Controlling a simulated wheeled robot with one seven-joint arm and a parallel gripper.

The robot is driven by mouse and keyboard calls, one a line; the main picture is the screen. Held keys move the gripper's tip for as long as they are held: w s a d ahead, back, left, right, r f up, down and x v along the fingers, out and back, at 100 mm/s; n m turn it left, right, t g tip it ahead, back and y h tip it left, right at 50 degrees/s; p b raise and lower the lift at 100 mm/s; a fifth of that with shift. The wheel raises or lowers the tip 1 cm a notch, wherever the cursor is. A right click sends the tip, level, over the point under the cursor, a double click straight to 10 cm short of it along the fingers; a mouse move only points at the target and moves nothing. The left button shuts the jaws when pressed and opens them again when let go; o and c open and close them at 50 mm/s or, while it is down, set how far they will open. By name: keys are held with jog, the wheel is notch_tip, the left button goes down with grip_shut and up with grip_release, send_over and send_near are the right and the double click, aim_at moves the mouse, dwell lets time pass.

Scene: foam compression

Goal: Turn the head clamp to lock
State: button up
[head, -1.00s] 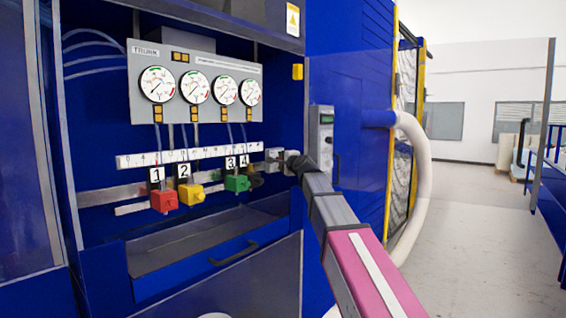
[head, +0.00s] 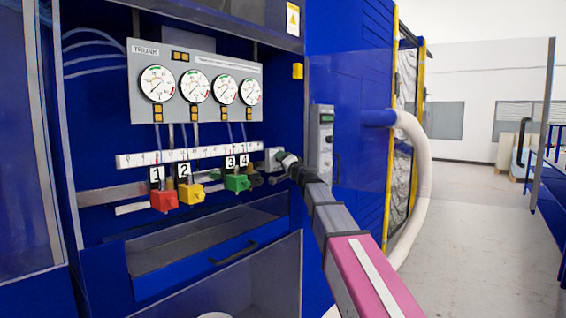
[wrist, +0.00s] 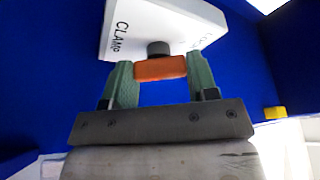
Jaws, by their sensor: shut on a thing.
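The clamp is a white box marked CLAMP (wrist: 170,24) in the wrist view, with a dark round stub and an orange bar-shaped handle (wrist: 160,69) on its front. My gripper (wrist: 160,75) has its two green fingers on either side of the orange handle and is shut on it. The handle lies nearly across the picture, roughly level with the gripper body. In the head view my gripper (head: 284,157) reaches the grey clamp box (head: 272,158) at the right end of the rail; the handle is hidden there.
Numbered red (head: 164,200), yellow (head: 191,193) and green (head: 237,183) valves sit left of the clamp. A gauge panel (head: 195,88) hangs above. A grey control box (head: 321,140) stands just right of my gripper. Open floor (head: 470,230) lies at the right.

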jog(key=shift+f+n, duration=0.1)
jog(key=shift+n, duration=0.6)
jog(key=shift+n+y, duration=0.4)
jog(key=o, duration=0.9)
jog(key=v, duration=1)
jog(key=shift+s+d, duration=0.3)
